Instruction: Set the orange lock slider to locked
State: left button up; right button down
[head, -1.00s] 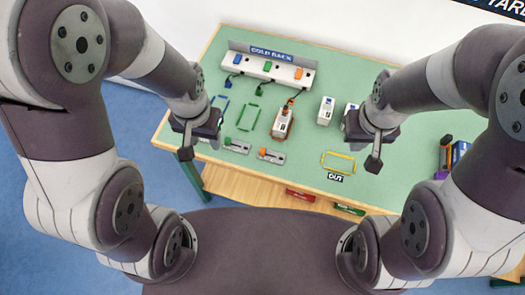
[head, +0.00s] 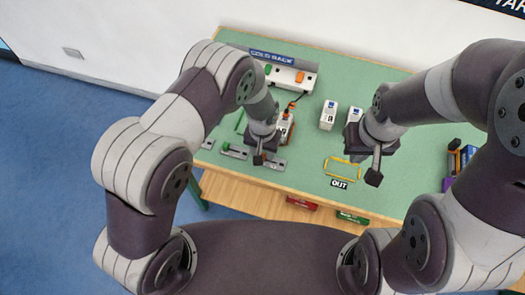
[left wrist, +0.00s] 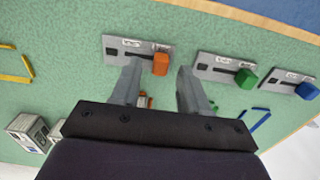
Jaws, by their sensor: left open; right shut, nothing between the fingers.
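The orange lock slider (left wrist: 161,63) is an orange knob at the right end of a dark slot in a grey plate (left wrist: 122,47), in the left wrist view. The plate has small labels that I cannot read. My left gripper (left wrist: 156,80) is open, its two fingers apart, with the orange knob just beyond the gap between the tips; I cannot tell if they touch it. In the head view my left gripper (head: 258,158) is above that plate (head: 274,164) and hides much of it. My right gripper (head: 374,178) is shut and empty, right of the yellow outline.
A green slider (left wrist: 245,77) and a blue slider (left wrist: 307,90) sit on similar plates beside it. A white box with an orange top (head: 285,127) stands close behind my left gripper. White containers (head: 328,115), a yellow outline (head: 342,168) and the cold rack (head: 290,76) are on the green table.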

aim_at(276, 163)
pick_arm(q)
jog(key=shift+f, duration=0.75)
grip_shut()
jog(key=shift+s+d+b, duration=0.2)
jog(key=shift+s+d, duration=0.1)
jog(key=shift+d, duration=0.75)
jog(key=shift+s+d+b, duration=0.15)
jog(key=shift+s+d, duration=0.1)
jog(key=shift+d, duration=0.8)
jog(key=shift+c, duration=0.7)
grip_release()
jog(key=shift+o, duration=0.7)
jog(key=shift+d, duration=0.15)
jog(key=shift+r, duration=0.15)
